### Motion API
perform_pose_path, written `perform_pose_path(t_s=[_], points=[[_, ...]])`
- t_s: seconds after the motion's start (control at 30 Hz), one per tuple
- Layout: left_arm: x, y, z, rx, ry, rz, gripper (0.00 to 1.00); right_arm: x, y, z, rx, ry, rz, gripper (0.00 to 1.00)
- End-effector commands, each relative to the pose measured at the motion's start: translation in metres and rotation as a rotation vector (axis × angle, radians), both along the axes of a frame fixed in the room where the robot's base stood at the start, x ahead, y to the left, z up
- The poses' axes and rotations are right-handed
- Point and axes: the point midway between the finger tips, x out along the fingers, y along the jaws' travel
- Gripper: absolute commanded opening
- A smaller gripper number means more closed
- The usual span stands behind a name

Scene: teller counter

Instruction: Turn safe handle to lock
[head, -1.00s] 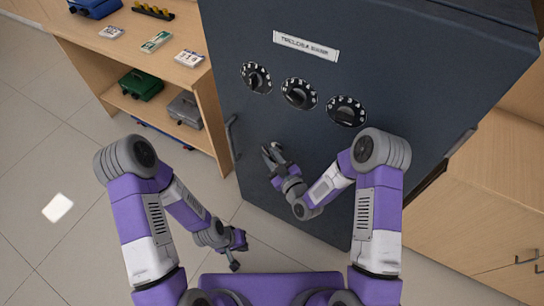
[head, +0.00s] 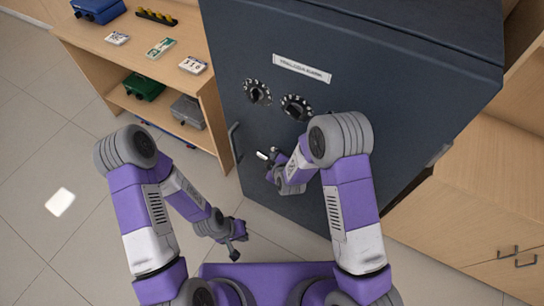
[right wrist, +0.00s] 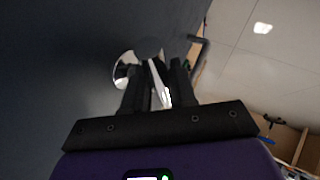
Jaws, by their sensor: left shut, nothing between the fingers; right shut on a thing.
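The dark blue safe (head: 400,70) stands in front of me, its door face toward me. Its silver turning handle (head: 262,155) shows as a small bright piece below the dials, beside my right gripper (head: 273,158). In the right wrist view, the handle's bright lever (right wrist: 158,85) lies between the dark fingers of my right gripper (right wrist: 157,80), which is shut on it. The lever looks tilted in that view. The handle's round base is partly hidden by the fingers. My left gripper (head: 236,252) is shut and empty, low in front of my base, away from the safe.
Two dials (head: 257,91) show on the safe under a white label (head: 302,68). A vertical bar pull (head: 235,143) is at the door's left edge. A wooden shelf (head: 130,55) with boxes and cards stands left. A wooden cabinet (head: 480,190) is right. The floor at left is clear.

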Motion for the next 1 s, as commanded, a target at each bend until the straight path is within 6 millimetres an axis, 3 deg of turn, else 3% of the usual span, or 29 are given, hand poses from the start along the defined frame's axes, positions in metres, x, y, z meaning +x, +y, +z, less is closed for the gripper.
perform_pose_path(t_s=[0.03,0.3,0.97,1.0], points=[[0.0,0.0,0.009,0.0,0.0,0.0,0.0,0.0,0.001,0.005,-0.031,0.016,0.002,0.0],[0.0,0.0,0.027,0.0,0.0,0.0,0.0,0.0,0.0,0.003,-0.148,0.082,0.001,0.0],[0.0,0.0,0.032,0.0,0.0,0.0,0.0,0.001,-0.001,0.001,-0.195,0.112,-0.003,0.0],[0.0,0.0,0.032,0.0,0.0,0.0,0.0,0.0,-0.001,0.001,-0.195,0.112,-0.003,0.3]])
